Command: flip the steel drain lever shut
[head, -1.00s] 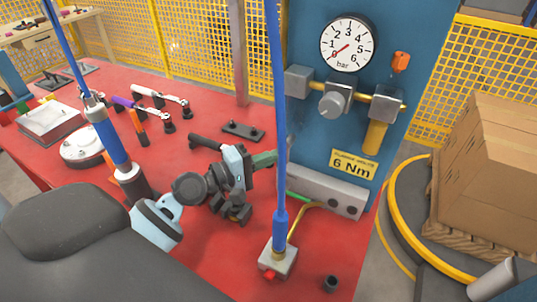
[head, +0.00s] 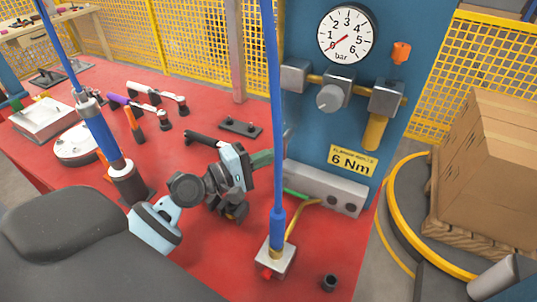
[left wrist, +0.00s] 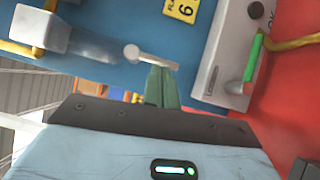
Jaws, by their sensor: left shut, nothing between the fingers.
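The steel drain lever (left wrist: 152,58) shows in the left wrist view as a short pale bar with a round pivot at its left end, on the blue panel (left wrist: 115,22). In the head view it is mostly hidden behind the blue hose and my gripper. My left gripper (head: 268,157) is shut and empty, pointing right at the panel's left side. In the left wrist view its green fingertips (left wrist: 161,80) are at the lever's free right end; I cannot tell whether they touch it. My right gripper is not in view.
A blue hose (head: 278,120) stands upright in front of the panel, rising from a metal block (head: 275,258). A pressure gauge (head: 346,35), a regulator (head: 333,95) and a grey manifold (head: 325,188) are on the panel side. Tools lie on the red bench (head: 215,108) at the left.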

